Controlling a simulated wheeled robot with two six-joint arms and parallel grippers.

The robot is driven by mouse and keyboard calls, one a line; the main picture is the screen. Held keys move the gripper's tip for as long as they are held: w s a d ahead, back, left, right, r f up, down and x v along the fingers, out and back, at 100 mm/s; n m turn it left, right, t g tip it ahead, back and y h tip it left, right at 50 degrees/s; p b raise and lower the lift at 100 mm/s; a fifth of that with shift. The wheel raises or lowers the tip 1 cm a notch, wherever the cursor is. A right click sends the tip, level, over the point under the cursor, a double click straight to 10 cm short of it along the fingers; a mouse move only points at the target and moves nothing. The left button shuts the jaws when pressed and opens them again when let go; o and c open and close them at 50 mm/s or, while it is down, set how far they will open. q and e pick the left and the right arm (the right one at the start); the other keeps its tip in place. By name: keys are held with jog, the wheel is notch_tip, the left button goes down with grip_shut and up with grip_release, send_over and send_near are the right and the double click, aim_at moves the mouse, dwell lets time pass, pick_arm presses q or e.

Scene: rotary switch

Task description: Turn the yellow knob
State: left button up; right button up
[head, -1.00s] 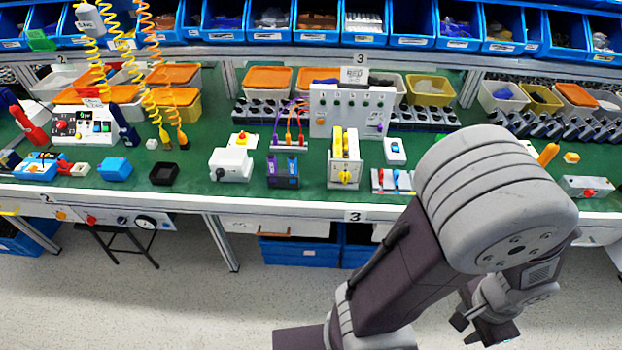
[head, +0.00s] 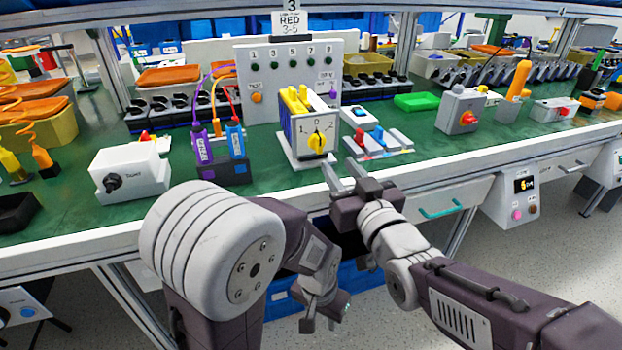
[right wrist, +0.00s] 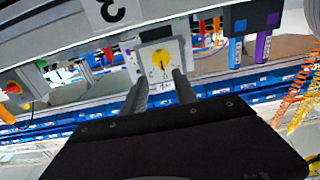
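The yellow knob (head: 317,142) is on the pale front face of a switch box (head: 301,132) with yellow parts on top, on the green bench. Dial marks surround the knob, which looks roughly upright. In the right wrist view the knob (right wrist: 161,60) shows ahead, between and beyond the fingertips. My right gripper (head: 342,171) is open and empty, in front of and below the knob, to its right in the head view, not touching it. It also shows in the right wrist view (right wrist: 159,85). My left gripper (head: 322,322) hangs low in front of the bench, fingers apart and empty.
A purple and blue connector block (head: 222,160) and a white box with a black knob (head: 130,172) stand left of the switch. A rocker-switch strip (head: 377,146) and a grey box with a red knob (head: 459,110) stand right. The bench's front edge lies below.

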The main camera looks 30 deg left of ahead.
aim_at(320, 145)
jog(key=p+x, duration=0.4)
jog(key=x, duration=0.4)
jog(key=shift+s+a+r, duration=0.1)
jog(key=shift+s+a, duration=0.05)
jog(key=shift+w+a+p, duration=0.4)
jog(key=shift+w+a, duration=0.05)
grip_shut()
